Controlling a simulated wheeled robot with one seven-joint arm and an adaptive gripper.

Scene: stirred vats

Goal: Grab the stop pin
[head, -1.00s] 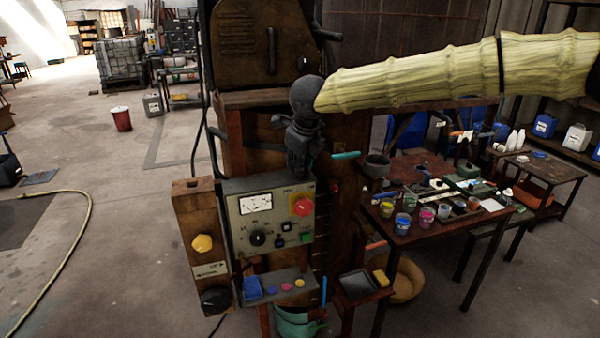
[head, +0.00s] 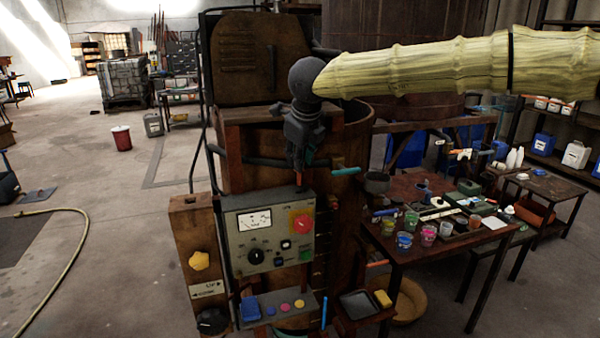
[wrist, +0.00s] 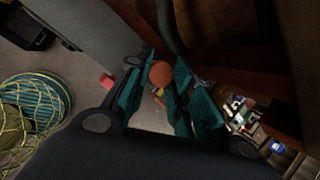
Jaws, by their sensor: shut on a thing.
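My gripper (head: 300,163) hangs in front of the vat's wooden frame, above the control panel (head: 268,238). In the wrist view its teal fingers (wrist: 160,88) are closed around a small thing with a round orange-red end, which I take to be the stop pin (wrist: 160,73). A thin reddish part of the stop pin (head: 299,181) shows just below the fingertips in the head view. The fingers hide the rest of it.
The wooden vat (head: 345,125) stands close behind my gripper. A cyan handle (head: 346,170) sticks out just right of it. A small shelf with coloured buttons (head: 285,307) is below the panel. A table with paint cups (head: 428,236) stands at the right. Open floor lies at the left.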

